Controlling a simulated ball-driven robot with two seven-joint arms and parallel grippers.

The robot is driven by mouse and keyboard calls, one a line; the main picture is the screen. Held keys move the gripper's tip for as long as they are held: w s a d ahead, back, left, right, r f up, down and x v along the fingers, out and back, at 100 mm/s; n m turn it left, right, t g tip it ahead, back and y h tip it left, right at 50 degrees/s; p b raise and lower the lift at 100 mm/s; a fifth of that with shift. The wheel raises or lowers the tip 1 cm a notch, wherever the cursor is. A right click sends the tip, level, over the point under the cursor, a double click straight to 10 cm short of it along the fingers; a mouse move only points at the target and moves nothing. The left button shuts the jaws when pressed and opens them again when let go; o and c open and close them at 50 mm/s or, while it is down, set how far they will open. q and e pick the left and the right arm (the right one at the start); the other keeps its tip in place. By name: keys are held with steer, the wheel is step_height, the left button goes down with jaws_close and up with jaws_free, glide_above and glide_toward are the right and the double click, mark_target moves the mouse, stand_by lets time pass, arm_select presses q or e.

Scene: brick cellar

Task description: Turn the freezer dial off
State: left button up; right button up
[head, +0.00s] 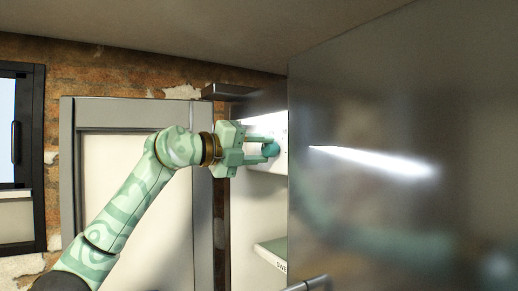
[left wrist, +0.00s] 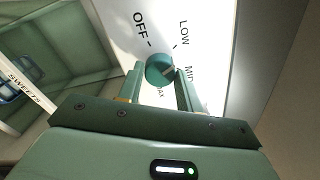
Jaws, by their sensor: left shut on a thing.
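The freezer dial (left wrist: 158,70) is a round teal knob on a white panel printed with OFF, LOW, MID and a partly covered label ending in AX. A pale mark on the knob is at its right side, toward the LOW and MID labels rather than OFF. My left gripper (left wrist: 157,82) has its fingers on both sides of the knob and is shut on it. In the head view my left gripper (head: 262,149) reaches into the open freezer (head: 270,215), with the dial (head: 271,149) at its fingertips. My right gripper is not in view.
The open grey metallic door (head: 400,160) fills the right of the head view, close to the gripper. A shelf edge (head: 270,250) lies below the arm.

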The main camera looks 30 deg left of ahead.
arm_select(q)
steer(key=n, duration=0.4)
steer(key=shift+n, duration=0.3)
steer(key=n, duration=0.3)
steer(key=shift+n+p, duration=0.3)
steer(key=n, duration=0.3)
steer(key=shift+n, duration=2.3)
steer(key=shift+f+p, duration=0.1)
steer(key=shift+p, duration=0.2)
steer(key=o, duration=0.9)
steer(key=shift+o, duration=0.4)
steer(key=shift+a, duration=0.1)
